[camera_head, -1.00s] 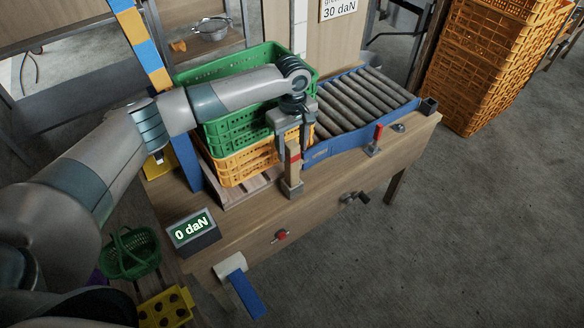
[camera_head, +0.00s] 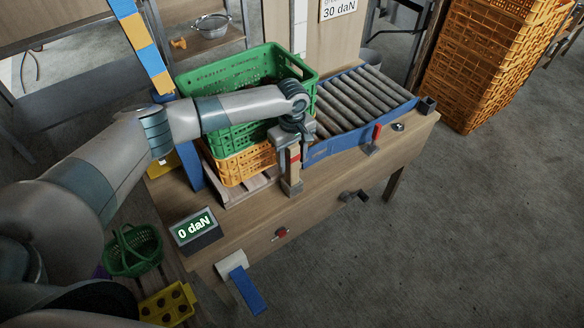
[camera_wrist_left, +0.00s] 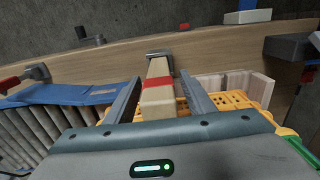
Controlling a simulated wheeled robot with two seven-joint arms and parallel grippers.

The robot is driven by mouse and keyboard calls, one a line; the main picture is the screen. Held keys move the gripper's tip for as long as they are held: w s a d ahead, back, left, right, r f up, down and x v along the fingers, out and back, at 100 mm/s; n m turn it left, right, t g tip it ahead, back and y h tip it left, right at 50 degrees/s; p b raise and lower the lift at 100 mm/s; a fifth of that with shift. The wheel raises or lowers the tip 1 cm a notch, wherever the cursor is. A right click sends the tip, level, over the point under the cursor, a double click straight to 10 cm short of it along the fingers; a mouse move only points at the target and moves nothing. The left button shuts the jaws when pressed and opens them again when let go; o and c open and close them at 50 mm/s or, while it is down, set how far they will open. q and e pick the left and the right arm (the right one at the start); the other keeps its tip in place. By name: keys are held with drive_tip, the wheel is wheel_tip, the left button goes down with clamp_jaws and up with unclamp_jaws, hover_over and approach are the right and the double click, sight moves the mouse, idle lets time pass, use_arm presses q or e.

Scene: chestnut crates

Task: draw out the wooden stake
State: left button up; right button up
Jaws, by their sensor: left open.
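The wooden stake (camera_head: 294,173) stands upright in a grey metal socket (camera_head: 292,187) at the front of the workbench. It is pale wood with a red band. In the left wrist view the stake (camera_wrist_left: 158,101) lies between the two fingers, with the socket at its far end. My left gripper (camera_head: 292,153) points down over the stake's top, and it also shows in the left wrist view (camera_wrist_left: 160,88). Its fingers are open, one on each side of the stake, with gaps visible. My right gripper is not in view.
A green crate (camera_head: 240,75) sits on an orange crate (camera_head: 247,165) just behind the stake. A blue-framed roller conveyor (camera_head: 322,150) is to the right. A display (camera_head: 195,229) reads 0 daN. A blue-handled mallet (camera_head: 247,290) is at the front edge.

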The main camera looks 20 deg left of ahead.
use_arm(q)
drive_tip(key=c, duration=1.2)
drive_tip(key=shift+c, duration=0.2)
drive_tip(key=shift+r, duration=0.2)
wheel_tip(320, 180, up, 9)
drive_tip(key=b, duration=0.2)
drive_tip(key=shift+w+f+b, duration=0.1)
drive_tip(key=shift+b, duration=0.3)
drive_tip(key=shift+r, duration=0.45)
